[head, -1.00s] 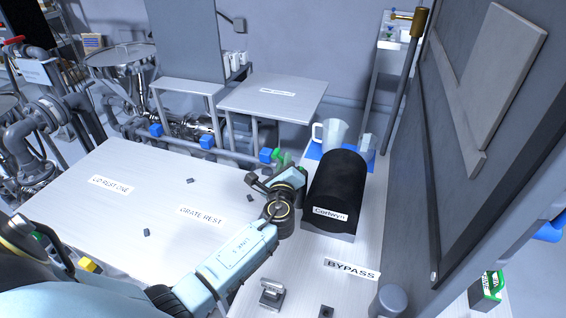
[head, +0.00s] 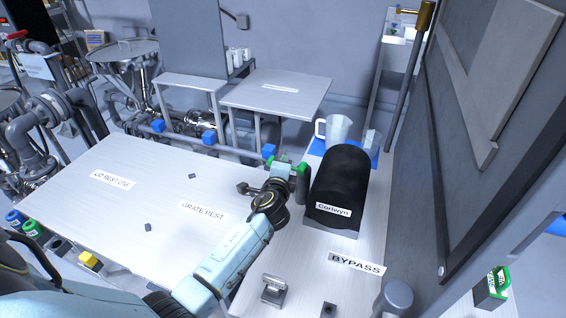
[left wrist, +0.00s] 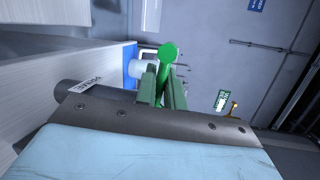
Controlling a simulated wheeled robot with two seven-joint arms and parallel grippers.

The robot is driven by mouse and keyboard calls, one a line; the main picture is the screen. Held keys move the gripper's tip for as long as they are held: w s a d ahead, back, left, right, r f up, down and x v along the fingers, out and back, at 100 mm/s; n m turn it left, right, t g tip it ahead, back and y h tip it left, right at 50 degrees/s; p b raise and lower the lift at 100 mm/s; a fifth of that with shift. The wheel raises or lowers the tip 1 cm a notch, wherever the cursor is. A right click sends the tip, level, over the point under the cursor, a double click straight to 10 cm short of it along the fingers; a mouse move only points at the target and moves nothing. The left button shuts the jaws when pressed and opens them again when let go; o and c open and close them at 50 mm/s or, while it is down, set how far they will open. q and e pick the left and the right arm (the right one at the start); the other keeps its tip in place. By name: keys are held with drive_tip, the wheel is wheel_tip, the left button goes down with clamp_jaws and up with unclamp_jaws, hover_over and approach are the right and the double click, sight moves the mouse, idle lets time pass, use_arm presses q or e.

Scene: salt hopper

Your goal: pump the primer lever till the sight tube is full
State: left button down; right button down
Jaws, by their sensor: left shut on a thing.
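My left gripper (head: 287,162) reaches over the table to the left side of the black Corlwyn hood. In the left wrist view its two green fingers (left wrist: 164,88) are shut on a green lever with a round knob (left wrist: 168,52), which I take to be the primer lever. The knob sticks out beyond the fingertips. In the head view the gripper and wrist hide most of the lever, and its base is hidden. I cannot make out the sight tube in either view. My right gripper is not in view.
The black hood (head: 340,185) stands right of the gripper, close to it. A grey upright panel (head: 460,130) bounds the right side. The table around the GRATE REST label (head: 203,212) is mostly bare.

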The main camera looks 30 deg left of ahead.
use_arm(q)
drive_tip(key=shift+f+n, duration=0.25)
drive_tip(key=shift+n, duration=0.05)
idle(0.4)
drive_tip(key=c, duration=1.5)
unclamp_jaws()
drive_tip(key=shift+s, duration=0.1)
drive_tip(key=shift+c, duration=0.2)
drive_tip(key=v, duration=1.3)
drive_tip(key=shift+s+r+p, duration=0.15)
drive_tip(key=shift+r+p, duration=0.05)
drive_tip(key=shift+p, duration=0.25)
drive_tip(key=shift+d, duration=0.1)
